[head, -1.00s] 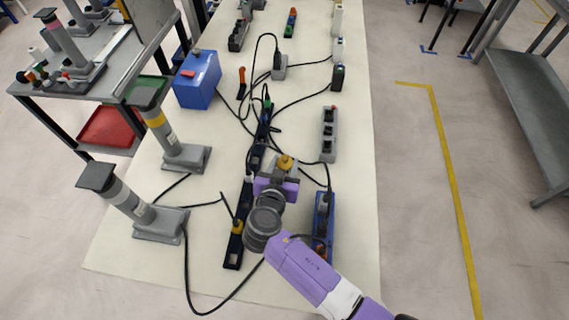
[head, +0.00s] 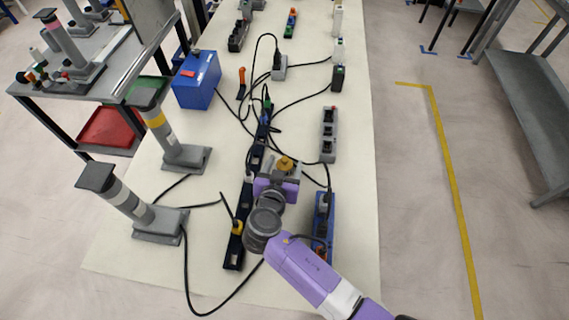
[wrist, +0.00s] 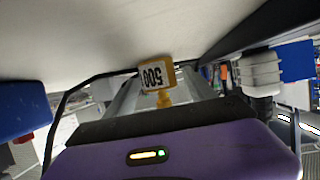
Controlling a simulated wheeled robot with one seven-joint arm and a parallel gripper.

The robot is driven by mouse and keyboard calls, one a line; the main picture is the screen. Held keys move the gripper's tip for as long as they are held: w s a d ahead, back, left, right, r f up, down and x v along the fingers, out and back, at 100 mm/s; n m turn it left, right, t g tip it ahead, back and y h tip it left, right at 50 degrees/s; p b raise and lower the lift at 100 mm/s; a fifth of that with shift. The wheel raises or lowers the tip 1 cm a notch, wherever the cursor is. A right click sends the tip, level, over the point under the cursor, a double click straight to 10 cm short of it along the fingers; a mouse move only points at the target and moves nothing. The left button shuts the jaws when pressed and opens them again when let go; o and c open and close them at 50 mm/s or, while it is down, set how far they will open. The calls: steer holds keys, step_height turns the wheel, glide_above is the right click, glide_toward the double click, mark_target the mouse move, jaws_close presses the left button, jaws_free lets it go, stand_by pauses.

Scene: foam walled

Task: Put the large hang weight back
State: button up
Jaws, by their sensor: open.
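The large hang weight (head: 286,162) is small and yellow in the head view, right at the front of my gripper (head: 284,170). In the wrist view the weight (wrist: 157,74) shows a white label reading 500, upside down, with a yellow stem below it. My purple gripper is low over the white table. Its grey fingers are open, one on each side of the weight in the wrist view. I cannot tell whether either finger touches it. The weight's underside and what it rests on are hidden.
A blue-and-black power strip (head: 324,225) lies right of my gripper, and a long dark strip (head: 247,205) lies left. Black cables cross the white table (head: 130,255). Two grey stands (head: 160,222) (head: 185,158) and a blue box (head: 197,80) are further left.

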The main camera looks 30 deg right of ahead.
steer(key=shift+r+p, duration=0.5)
steer(key=shift+r, duration=0.15)
steer(key=b+v, duration=0.1)
steer(key=v, duration=0.5)
steer(key=b+v, duration=0.1)
steer(key=v, duration=0.4)
steer(key=shift+s+a+f, duration=0.1)
steer(key=shift+s+a, duration=0.2)
steer(key=shift+s, duration=0.05)
